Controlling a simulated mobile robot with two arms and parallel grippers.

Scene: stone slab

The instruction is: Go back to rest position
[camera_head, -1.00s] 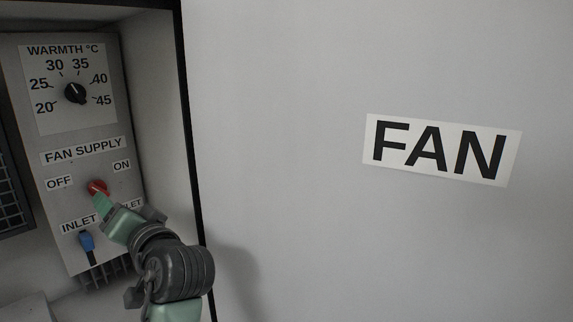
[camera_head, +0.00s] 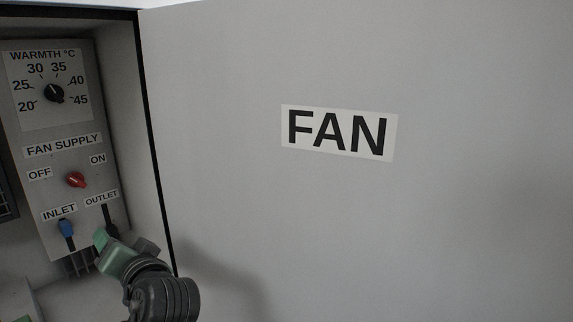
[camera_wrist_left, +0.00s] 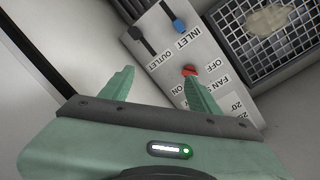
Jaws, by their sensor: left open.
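My left gripper (camera_head: 104,241) is in front of the lower part of a grey control panel, just below the OUTLET label in the head view. In the left wrist view, the left gripper (camera_wrist_left: 160,82) has its two green fingers spread apart with nothing between them. The red fan supply knob (camera_head: 76,180) is free, above and left of the gripper. The red knob also shows in the left wrist view (camera_wrist_left: 190,70), close to one fingertip in the picture; whether they touch cannot be told there. My right gripper is not seen.
A large grey panel marked FAN (camera_head: 338,133) stands right of the recess, behind a dark edge. A mesh grille (camera_wrist_left: 262,35) lies beside the panel.

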